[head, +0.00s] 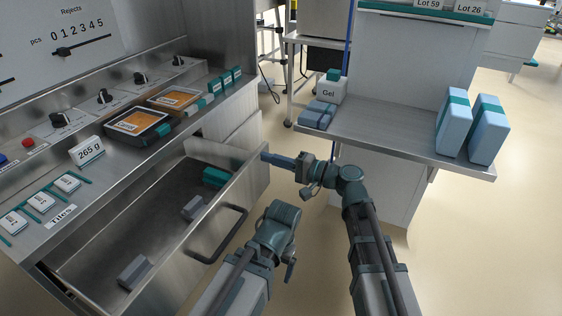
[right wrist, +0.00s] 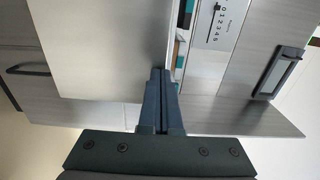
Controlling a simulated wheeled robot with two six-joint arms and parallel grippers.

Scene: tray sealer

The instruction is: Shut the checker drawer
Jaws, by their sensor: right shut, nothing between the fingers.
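The checker drawer (head: 232,188) stands pulled out from the steel counter on the left in the head view, with its dark bar handle (head: 222,236) on the front panel. Inside lie a teal block (head: 215,177) and two grey blocks (head: 193,207). My right gripper (head: 266,157) is shut and empty, its tips at the far upper end of the drawer's front panel. In the right wrist view the closed fingers (right wrist: 161,80) lie close against a grey panel; contact is not certain. My left arm's end (head: 281,218) is in front of the drawer, its fingers hidden.
The counter above carries orange-screened devices (head: 138,123), a 265 g sign (head: 87,151) and white tiles (head: 67,183). Bare floor lies between drawer and shelf.

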